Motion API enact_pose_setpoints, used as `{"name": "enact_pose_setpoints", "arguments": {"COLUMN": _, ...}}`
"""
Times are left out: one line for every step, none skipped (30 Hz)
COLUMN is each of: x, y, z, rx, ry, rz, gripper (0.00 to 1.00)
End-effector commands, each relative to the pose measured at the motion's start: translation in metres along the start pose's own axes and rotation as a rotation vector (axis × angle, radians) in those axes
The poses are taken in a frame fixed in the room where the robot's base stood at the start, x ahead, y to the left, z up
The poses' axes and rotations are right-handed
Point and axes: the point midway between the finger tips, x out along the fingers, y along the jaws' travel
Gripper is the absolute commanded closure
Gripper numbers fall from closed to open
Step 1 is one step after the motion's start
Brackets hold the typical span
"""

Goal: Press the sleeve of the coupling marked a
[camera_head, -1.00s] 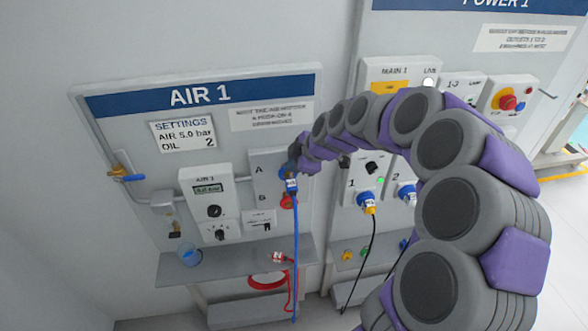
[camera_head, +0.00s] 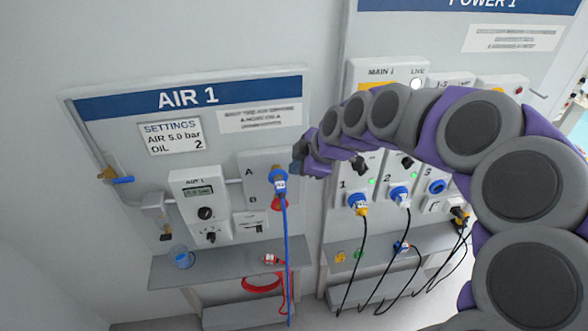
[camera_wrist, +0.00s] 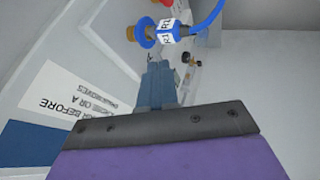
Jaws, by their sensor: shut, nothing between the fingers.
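The coupling marked A (camera_head: 278,177) is on the grey AIR 1 outlet plate, with a blue sleeve and a blue hose (camera_head: 285,240) hanging from it. In the wrist view its blue sleeve ring (camera_wrist: 145,37) sits against a brass part, with a white-labelled plug and the blue hose on its right. My gripper (camera_head: 296,168) is just right of the coupling in the head view, at about its height. In the wrist view my gripper (camera_wrist: 159,72) is shut and empty, its tips below the blue ring with a small gap visible.
A red coupling (camera_head: 279,204) marked B is just below A. The regulator box (camera_head: 203,205) stands to the left. A grey shelf (camera_head: 225,262) runs below, with a blue cup (camera_head: 181,258) on it. The power panel with plugged cables is to the right.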

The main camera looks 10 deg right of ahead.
Motion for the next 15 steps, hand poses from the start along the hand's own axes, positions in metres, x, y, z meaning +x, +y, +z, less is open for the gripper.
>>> {"name": "enact_pose_setpoints", "arguments": {"x": -0.009, "y": 0.001, "z": -0.001, "rx": -0.001, "ry": 0.001, "rz": 0.005, "gripper": 1.0}}
{"name": "enact_pose_setpoints", "arguments": {"x": -0.012, "y": 0.002, "z": 0.0, "rx": -0.001, "ry": 0.002, "rz": 0.006, "gripper": 1.0}}
{"name": "enact_pose_setpoints", "arguments": {"x": -0.016, "y": 0.002, "z": 0.001, "rx": -0.001, "ry": 0.003, "rz": 0.005, "gripper": 1.0}}
{"name": "enact_pose_setpoints", "arguments": {"x": -0.018, "y": 0.002, "z": 0.002, "rx": 0.0, "ry": 0.004, "rz": 0.004, "gripper": 1.0}}
{"name": "enact_pose_setpoints", "arguments": {"x": -0.02, "y": 0.002, "z": 0.004, "rx": 0.001, "ry": 0.004, "rz": 0.003, "gripper": 1.0}}
{"name": "enact_pose_setpoints", "arguments": {"x": -0.022, "y": 0.003, "z": 0.005, "rx": 0.002, "ry": 0.005, "rz": 0.001, "gripper": 1.0}}
{"name": "enact_pose_setpoints", "arguments": {"x": -0.023, "y": 0.002, "z": 0.006, "rx": 0.002, "ry": 0.005, "rz": 0.0, "gripper": 1.0}}
{"name": "enact_pose_setpoints", "arguments": {"x": -0.024, "y": 0.002, "z": 0.006, "rx": 0.003, "ry": 0.005, "rz": 0.0, "gripper": 1.0}}
{"name": "enact_pose_setpoints", "arguments": {"x": -0.025, "y": 0.002, "z": 0.008, "rx": 0.003, "ry": 0.006, "rz": -0.001, "gripper": 1.0}}
{"name": "enact_pose_setpoints", "arguments": {"x": -0.026, "y": 0.002, "z": 0.009, "rx": 0.004, "ry": 0.006, "rz": -0.001, "gripper": 1.0}}
{"name": "enact_pose_setpoints", "arguments": {"x": -0.026, "y": 0.002, "z": 0.009, "rx": 0.004, "ry": 0.006, "rz": -0.002, "gripper": 1.0}}
{"name": "enact_pose_setpoints", "arguments": {"x": -0.026, "y": 0.002, "z": 0.01, "rx": 0.004, "ry": 0.006, "rz": -0.001, "gripper": 1.0}}
{"name": "enact_pose_setpoints", "arguments": {"x": -0.026, "y": 0.002, "z": 0.009, "rx": 0.003, "ry": 0.006, "rz": -0.001, "gripper": 1.0}}
{"name": "enact_pose_setpoints", "arguments": {"x": -0.026, "y": 0.002, "z": 0.009, "rx": 0.003, "ry": 0.006, "rz": -0.001, "gripper": 1.0}}
{"name": "enact_pose_setpoints", "arguments": {"x": -0.025, "y": 0.002, "z": 0.008, "rx": 0.003, "ry": 0.006, "rz": -0.001, "gripper": 1.0}}
